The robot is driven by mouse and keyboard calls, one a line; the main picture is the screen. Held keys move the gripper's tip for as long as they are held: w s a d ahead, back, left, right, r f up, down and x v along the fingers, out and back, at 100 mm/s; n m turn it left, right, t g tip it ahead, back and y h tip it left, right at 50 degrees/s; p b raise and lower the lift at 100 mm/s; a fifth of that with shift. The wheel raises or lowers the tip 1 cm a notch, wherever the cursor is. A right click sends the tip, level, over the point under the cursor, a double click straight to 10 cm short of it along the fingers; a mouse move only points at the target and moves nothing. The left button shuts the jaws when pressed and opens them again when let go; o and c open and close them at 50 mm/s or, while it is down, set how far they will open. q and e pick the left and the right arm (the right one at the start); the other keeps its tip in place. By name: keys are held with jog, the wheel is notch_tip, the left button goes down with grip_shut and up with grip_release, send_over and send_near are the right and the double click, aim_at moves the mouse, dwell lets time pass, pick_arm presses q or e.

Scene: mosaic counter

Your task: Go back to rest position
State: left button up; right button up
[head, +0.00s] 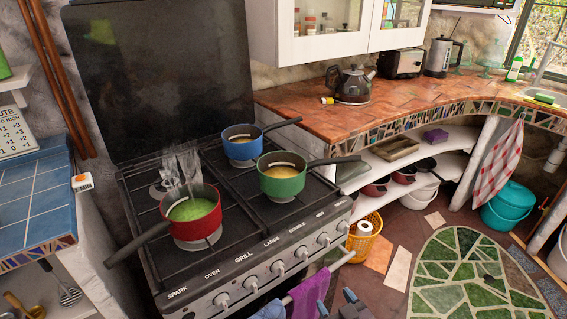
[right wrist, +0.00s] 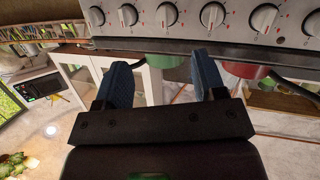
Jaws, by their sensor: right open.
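My right gripper (head: 352,308) shows at the bottom edge of the head view, in front of the stove and right of the hanging purple cloth. In the right wrist view my right gripper (right wrist: 163,74) has its two blue fingers apart with nothing between them. The stove's knob panel (right wrist: 212,18) is beyond the fingertips. The stove (head: 242,275) carries a red pot (head: 196,230) with steam and green contents, a blue pot (head: 243,150) and a green pot (head: 283,186). My left gripper is out of view.
A purple cloth (head: 308,296) hangs on the oven rail. A yellow basket (head: 363,243) stands on the floor right of the stove. A blue-tiled counter (head: 35,195) is at left. A tiled counter (head: 300,103) with a kettle (head: 350,84) is at right.

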jog(key=s+d+f+m+g+h, duration=0.1)
jog(key=s+d+m+h, duration=0.1)
jog(key=s+d, duration=0.5)
jog(key=s+d+f+m+g+h, duration=0.2)
jog(key=s+d, duration=0.6)
jog(key=s, duration=0.4)
jog(key=shift+s+h, duration=0.35)
jog(key=shift+h, duration=0.25)
